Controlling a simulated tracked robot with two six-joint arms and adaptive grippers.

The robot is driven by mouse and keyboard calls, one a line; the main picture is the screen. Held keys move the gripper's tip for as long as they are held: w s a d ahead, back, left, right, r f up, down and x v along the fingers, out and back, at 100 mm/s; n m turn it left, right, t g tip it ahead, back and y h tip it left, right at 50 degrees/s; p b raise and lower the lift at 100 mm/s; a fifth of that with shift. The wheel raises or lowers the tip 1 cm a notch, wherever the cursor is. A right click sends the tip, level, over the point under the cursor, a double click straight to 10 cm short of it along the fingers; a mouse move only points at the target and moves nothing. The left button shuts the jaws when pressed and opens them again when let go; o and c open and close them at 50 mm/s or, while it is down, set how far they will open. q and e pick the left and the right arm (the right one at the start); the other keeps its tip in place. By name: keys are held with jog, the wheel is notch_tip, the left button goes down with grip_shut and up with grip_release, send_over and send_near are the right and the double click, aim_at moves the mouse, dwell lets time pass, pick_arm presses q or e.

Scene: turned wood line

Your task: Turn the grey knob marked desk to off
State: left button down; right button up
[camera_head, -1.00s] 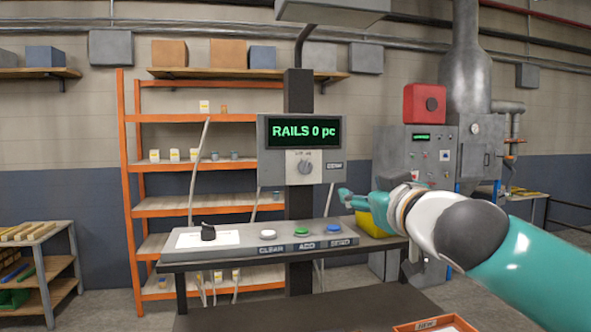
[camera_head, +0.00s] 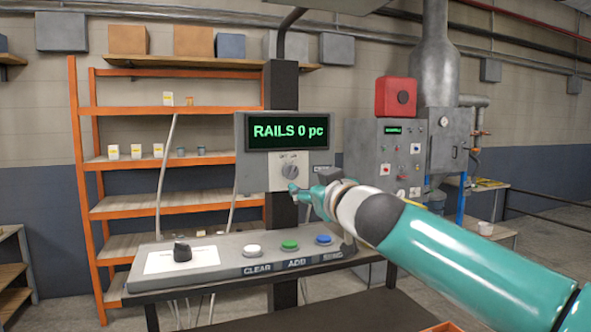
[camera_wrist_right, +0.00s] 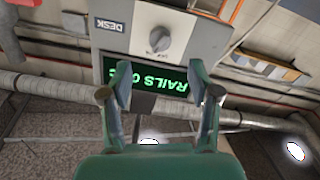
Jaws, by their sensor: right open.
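The grey knob (camera_head: 290,171) sits on a pale plate below the green-lit display reading RAILS 0 pc (camera_head: 286,132). Small marks are above the knob; its setting is too small to tell. My right gripper (camera_head: 298,189) is just below and right of the knob in the head view, apparently apart from it. In the right wrist view the panel is upside down, with the knob (camera_wrist_right: 159,38) beyond the open, empty fingers (camera_wrist_right: 160,85) and the DESK label (camera_wrist_right: 107,24) beside it. My left gripper is not in view.
An orange shelf (camera_head: 84,190) stands behind at left. A grey cabinet with a red box (camera_head: 397,97) stands at right.

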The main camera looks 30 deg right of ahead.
aim_at(294, 176)
jog(key=p+x, duration=0.4)
jog(key=x, duration=0.5)
jog(key=shift+w+r, duration=0.15)
jog(key=shift+w, duration=0.25)
